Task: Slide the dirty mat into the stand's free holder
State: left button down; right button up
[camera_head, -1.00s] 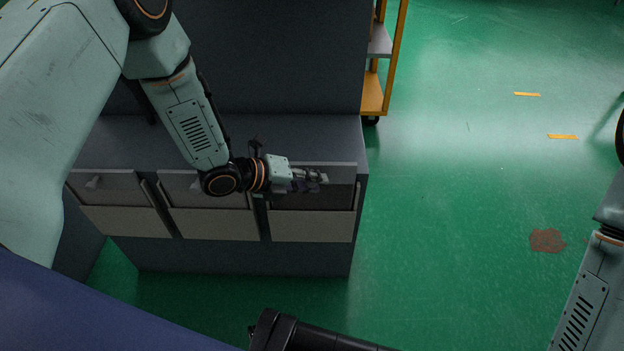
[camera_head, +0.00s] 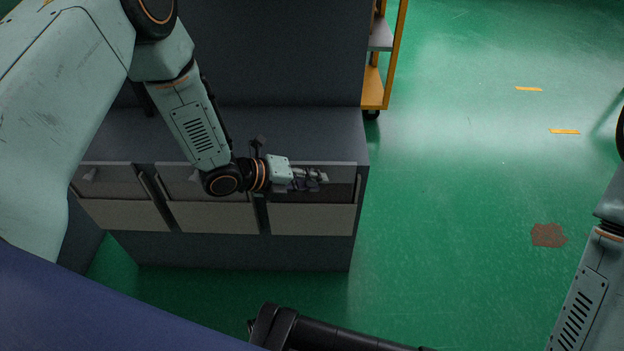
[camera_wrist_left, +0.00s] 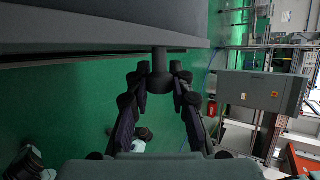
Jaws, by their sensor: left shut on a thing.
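A dark grey stand (camera_head: 240,255) shows in the head view with three tilted compartments in a row, each with a pale front panel. The left and middle compartments show a small grey knob, the left one (camera_head: 90,175) most clearly. My left gripper (camera_head: 318,177) is at the upper edge of the right compartment (camera_head: 312,218). In the left wrist view my left gripper (camera_wrist_left: 159,84) is shut on a knob (camera_wrist_left: 160,64) whose stem meets a dark panel (camera_wrist_left: 100,28). I cannot tell a dirty mat apart here; the compartments' insides are dark.
A yellow-framed cart (camera_head: 376,80) stands behind the stand's right side. The green floor right of the stand is largely clear, with a brown stain (camera_head: 548,235) and yellow marks (camera_head: 565,131). The wrist view shows a grey cabinet (camera_wrist_left: 262,92) at right.

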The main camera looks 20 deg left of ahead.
pick_arm(q)
jog(key=c, duration=1.1)
grip_release()
jog(key=v, duration=1.2)
